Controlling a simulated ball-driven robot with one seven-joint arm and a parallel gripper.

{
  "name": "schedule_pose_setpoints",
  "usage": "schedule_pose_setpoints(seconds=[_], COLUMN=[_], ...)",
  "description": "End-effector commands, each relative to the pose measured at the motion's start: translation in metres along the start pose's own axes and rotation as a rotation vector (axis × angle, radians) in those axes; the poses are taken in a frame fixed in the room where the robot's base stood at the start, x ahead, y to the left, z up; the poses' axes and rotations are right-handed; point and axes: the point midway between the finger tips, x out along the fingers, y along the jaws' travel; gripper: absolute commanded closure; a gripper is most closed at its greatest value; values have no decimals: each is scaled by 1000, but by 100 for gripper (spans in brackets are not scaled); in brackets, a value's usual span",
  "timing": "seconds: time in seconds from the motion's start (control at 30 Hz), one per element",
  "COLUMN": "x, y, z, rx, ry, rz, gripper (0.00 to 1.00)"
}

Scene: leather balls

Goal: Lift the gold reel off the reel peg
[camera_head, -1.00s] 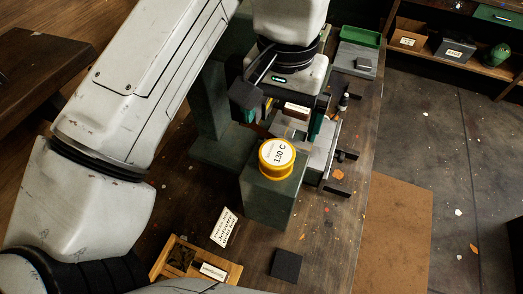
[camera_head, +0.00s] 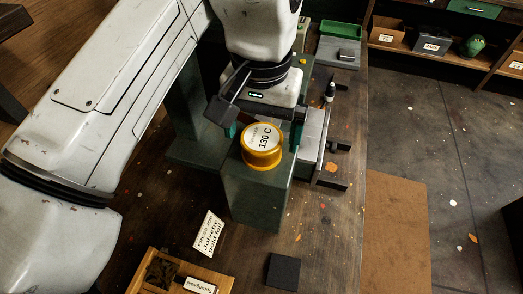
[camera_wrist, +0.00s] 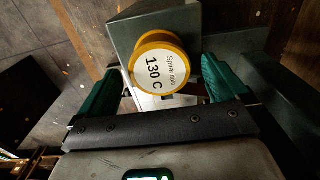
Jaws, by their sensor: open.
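The gold reel (camera_head: 262,158) has a white top label reading "130 C". It sits upright on top of a dark green block (camera_head: 252,204); the peg itself is hidden. In the wrist view the reel (camera_wrist: 181,43) shows just ahead of and between my green fingers. My gripper (camera_wrist: 163,68) is open, with one finger to each side of the reel and a visible space on both sides. In the head view my gripper (camera_head: 262,128) is right behind the reel, its fingers partly hidden. I cannot tell whether a finger touches it.
A small card (camera_head: 208,233) and a wooden box (camera_head: 172,272) stand at the front left. A dark square pad (camera_head: 284,269) lies at the front. A grey metal fixture (camera_head: 313,145) is close on the right. A green tray (camera_head: 339,28) is at the back.

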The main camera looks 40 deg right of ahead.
Motion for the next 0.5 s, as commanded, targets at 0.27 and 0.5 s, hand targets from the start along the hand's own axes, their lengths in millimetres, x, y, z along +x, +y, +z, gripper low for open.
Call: schedule_pose_setpoints(seconds=[0.27, 0.5], x=[25, 24], y=[0, 0], z=[0, 0], rx=[0, 0], ry=[0, 0], rz=[-1, 0], gripper=[0, 3])
